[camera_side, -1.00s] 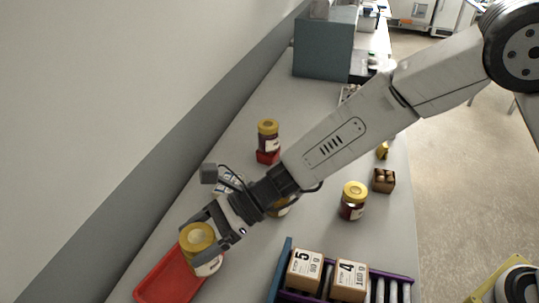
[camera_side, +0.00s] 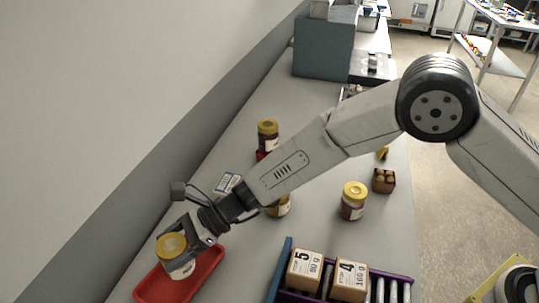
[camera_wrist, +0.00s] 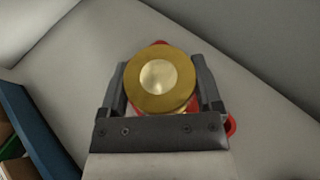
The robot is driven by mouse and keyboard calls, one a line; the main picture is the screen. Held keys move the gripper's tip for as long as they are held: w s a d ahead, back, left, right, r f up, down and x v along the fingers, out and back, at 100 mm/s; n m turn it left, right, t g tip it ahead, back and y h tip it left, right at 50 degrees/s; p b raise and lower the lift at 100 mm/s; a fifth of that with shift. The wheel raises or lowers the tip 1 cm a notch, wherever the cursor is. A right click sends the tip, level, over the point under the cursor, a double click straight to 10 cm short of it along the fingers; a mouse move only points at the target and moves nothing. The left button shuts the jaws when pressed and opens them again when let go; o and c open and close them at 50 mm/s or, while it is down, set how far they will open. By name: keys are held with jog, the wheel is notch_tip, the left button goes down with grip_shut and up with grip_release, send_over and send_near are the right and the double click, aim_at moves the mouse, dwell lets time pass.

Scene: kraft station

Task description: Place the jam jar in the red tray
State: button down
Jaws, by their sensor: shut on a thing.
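A jam jar (camera_side: 176,260) with a yellow lid and a pale label is held in my gripper (camera_side: 188,245). In the wrist view the jar's gold lid (camera_wrist: 160,82) sits between the two fingers of my gripper (camera_wrist: 161,88), which are shut on it. The red tray (camera_side: 212,262) lies at the near left of the table, and the jar appears over it in the side view. In the wrist view parts of the tray (camera_wrist: 231,125) show around the jar. The gap between jar base and tray cannot be judged.
Other yellow-lidded jars stand on the table, one (camera_side: 353,201) at right, one (camera_side: 267,136) farther back on a red block, one (camera_side: 279,207) partly behind my arm. A roller rack (camera_side: 388,290) with cartons (camera_side: 304,270) stands at the near right. A wall runs along the left.

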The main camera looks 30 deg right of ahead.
jog(key=shift+w+a, duration=0.1)
jog(key=shift+w+f, duration=0.1)
jog(key=shift+f, duration=0.1)
jog(key=shift+a+f, duration=0.1)
jog(key=shift+f, duration=1.45)
jog(key=shift+f, duration=0.1)
grip_release()
jog(key=shift+f, duration=0.15)
